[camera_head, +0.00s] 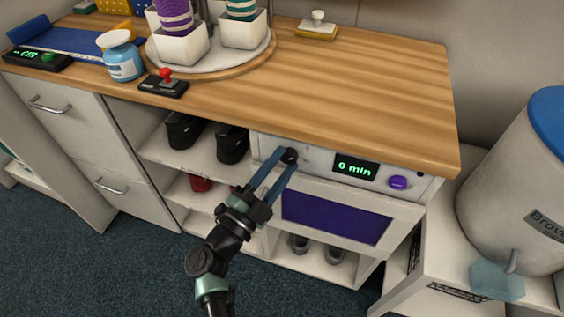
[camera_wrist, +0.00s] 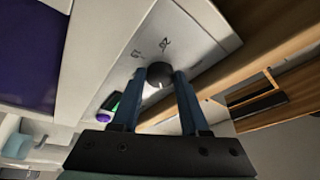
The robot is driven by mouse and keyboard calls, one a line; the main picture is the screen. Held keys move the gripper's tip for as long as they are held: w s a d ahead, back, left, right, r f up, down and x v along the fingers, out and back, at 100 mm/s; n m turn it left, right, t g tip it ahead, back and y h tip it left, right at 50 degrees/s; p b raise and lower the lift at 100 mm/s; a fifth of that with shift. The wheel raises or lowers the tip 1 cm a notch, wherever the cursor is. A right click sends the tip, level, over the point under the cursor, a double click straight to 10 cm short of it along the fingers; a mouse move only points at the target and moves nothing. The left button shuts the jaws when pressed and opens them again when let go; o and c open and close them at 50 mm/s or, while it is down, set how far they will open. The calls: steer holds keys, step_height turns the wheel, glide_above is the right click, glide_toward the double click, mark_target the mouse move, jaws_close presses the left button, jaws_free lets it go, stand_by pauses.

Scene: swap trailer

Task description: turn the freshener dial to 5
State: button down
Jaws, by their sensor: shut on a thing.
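The freshener is a white unit built in under the wooden counter, with a front panel (camera_head: 327,165). Its green display (camera_head: 355,168) reads "0 min". The dark round dial (camera_head: 290,155) is at the left of the panel. In the wrist view the dial (camera_wrist: 159,74) sits between my blue fingertips, with small printed marks beside it. My gripper (camera_head: 283,160) is shut on the dial from the front. The fingers partly cover the dial, and I cannot read its setting. A purple button (camera_head: 398,182) is right of the display.
A purple window (camera_head: 335,218) is in the door below the panel. Shoes (camera_head: 233,143) stand on open shelves to the left. The wooden counter (camera_head: 370,90) overhangs the panel. A white tank (camera_head: 515,190) with a tap stands at the right. Carpet is free in front.

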steer(key=shift+a+m+g+p, duration=0.1)
steer(key=shift+m+g+p, duration=0.25)
steer(key=shift+m, duration=0.95)
steer(key=shift+g, duration=0.25)
steer(key=shift+c, duration=2.1)
jaws_free()
steer(key=shift+r, duration=0.1)
steer(key=p+v, duration=0.1)
steer(key=v, duration=1.2)
steer(key=shift+w, duration=0.1)
